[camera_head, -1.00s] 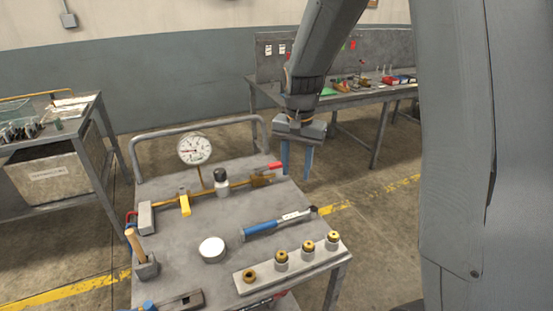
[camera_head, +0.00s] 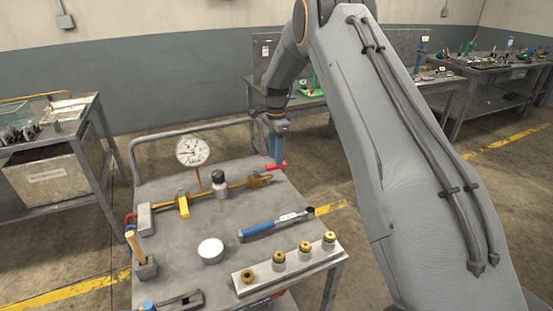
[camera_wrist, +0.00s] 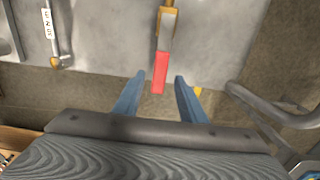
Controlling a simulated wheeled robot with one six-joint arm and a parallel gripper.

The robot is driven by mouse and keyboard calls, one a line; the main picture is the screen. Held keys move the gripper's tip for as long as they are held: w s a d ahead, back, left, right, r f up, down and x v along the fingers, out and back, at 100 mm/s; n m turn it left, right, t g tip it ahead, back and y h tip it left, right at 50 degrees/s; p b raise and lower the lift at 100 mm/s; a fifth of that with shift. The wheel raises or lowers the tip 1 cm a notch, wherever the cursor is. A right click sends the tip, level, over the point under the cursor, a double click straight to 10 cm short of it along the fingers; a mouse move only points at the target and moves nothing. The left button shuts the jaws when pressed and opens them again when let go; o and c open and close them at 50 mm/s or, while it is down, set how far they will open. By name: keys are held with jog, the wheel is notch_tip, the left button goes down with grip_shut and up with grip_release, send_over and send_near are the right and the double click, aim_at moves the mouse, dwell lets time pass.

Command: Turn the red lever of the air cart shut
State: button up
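The red lever (camera_head: 276,167) sits at the right end of the brass pipe (camera_head: 236,185) on the air cart (camera_head: 215,222). It points right, in line with the pipe, and reaches the cart's right edge. My gripper (camera_head: 276,158) is at the lever's right end in the head view. In the wrist view, the red lever (camera_wrist: 161,72) points toward my gripper (camera_wrist: 158,90), its end lying between the two blue fingertips with gaps on both sides. The fingers are open and hold nothing. A yellow lever (camera_head: 184,206) on the same pipe lies across it.
A pressure gauge (camera_head: 193,151) and a black-capped fitting (camera_head: 219,185) stand along the pipe. A blue-handled wrench (camera_head: 268,226) lies in front. The cart's tubular rail (camera_head: 190,131) runs behind. It curves near my gripper in the wrist view (camera_wrist: 262,103).

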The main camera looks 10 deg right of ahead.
aim_at(269, 169)
jog(key=shift+f+p, duration=0.35)
jog(key=shift+f, duration=1.15)
jog(key=shift+c, duration=0.5)
grip_shut()
